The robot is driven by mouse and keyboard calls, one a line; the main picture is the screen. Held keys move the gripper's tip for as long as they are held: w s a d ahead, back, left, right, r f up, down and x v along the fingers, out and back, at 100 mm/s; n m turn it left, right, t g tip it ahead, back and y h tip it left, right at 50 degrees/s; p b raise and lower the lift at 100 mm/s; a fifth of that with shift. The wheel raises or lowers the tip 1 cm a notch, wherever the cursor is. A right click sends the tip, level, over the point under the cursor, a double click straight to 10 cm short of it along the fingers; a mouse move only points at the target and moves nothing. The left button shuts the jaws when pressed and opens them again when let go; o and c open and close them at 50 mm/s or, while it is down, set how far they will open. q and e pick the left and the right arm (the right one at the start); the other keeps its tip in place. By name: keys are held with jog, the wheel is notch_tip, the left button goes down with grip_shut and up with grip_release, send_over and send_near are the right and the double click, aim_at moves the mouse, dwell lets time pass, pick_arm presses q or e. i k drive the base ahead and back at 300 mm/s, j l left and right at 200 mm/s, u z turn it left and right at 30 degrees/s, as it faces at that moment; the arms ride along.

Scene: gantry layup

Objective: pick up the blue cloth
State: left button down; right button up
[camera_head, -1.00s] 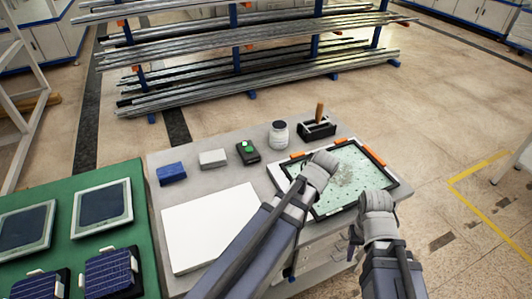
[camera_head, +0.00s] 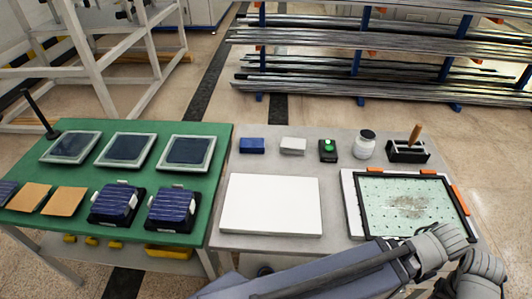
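The blue cloth (camera_head: 252,145) is a small folded block lying at the back left of the grey table, beside a light grey block. My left gripper (camera_head: 449,246) is at the front right of the table, by the front edge of the framed green panel (camera_head: 411,206), far from the cloth. My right gripper (camera_head: 482,277) is beside it, lower right, at the picture's edge. Neither gripper is near the cloth. The fingertips are too unclear to tell open from shut.
A white board (camera_head: 271,204) lies in front of the cloth. A grey block (camera_head: 292,146), a black device with a green button (camera_head: 328,150), a jar (camera_head: 364,145) and a black holder (camera_head: 408,153) line the back. A green table (camera_head: 138,185) with several panels adjoins on the left.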

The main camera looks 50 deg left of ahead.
aim_at(249, 145)
jog(key=l+u, duration=0.1)
jog(key=u, duration=0.2)
jog(key=l+u, duration=0.1)
jog(key=u, duration=1.4)
